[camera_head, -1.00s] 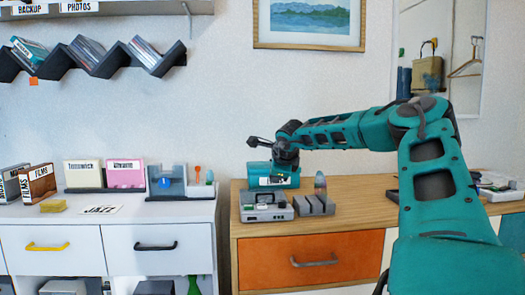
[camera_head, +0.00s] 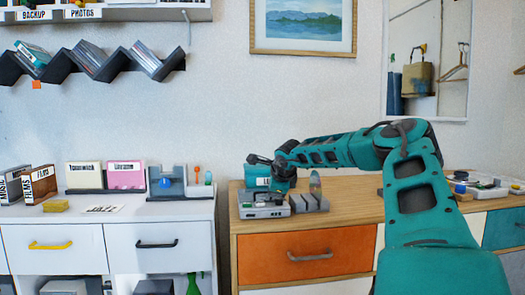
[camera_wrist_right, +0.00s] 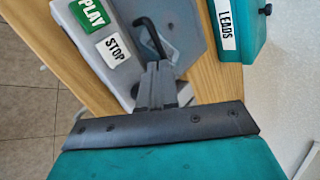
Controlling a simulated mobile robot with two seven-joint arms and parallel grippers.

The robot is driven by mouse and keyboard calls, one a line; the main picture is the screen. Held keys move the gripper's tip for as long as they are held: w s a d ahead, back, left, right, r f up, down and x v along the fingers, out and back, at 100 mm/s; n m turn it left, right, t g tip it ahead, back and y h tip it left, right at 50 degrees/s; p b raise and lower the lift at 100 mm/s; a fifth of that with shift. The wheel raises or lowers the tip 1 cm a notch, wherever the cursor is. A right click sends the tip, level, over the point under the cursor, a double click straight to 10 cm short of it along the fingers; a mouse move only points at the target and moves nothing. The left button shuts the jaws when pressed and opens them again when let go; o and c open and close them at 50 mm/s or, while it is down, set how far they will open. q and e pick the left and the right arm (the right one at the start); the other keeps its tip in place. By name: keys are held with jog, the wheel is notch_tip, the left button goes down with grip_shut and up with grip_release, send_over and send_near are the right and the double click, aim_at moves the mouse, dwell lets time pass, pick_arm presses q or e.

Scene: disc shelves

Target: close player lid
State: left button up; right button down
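The grey player (camera_head: 264,210) stands at the left front of the wooden dresser top. In the right wrist view its grey casing (camera_wrist_right: 168,22) carries a green PLAY button (camera_wrist_right: 90,12) and a white STOP button (camera_wrist_right: 113,48). A thin black bent bar (camera_wrist_right: 150,36) rises from it by my fingertips. My right gripper (camera_head: 254,160) is above and behind the player in the head view. In the wrist view its grey fingers (camera_wrist_right: 158,72) are together, close to the bar; whether they touch it is unclear. I cannot make out the lid's angle. My left gripper is not in view.
A teal box labelled LEADS (camera_wrist_right: 243,28) stands beside the player, close to my right gripper. A grey slotted block (camera_head: 310,202) is right of the player. The dresser's middle top (camera_head: 355,200) is clear.

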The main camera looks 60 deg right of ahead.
jog(key=shift+r, duration=0.1)
dwell(0.4)
jog(key=shift+s+a+r, duration=0.25)
jog(key=shift+a+r, duration=0.1)
jog(key=shift+r, duration=0.1)
jog(key=p+v, duration=0.1)
jog(key=v, duration=1)
jog(key=shift+s+r, duration=0.2)
jog(key=shift+a, duration=0.1)
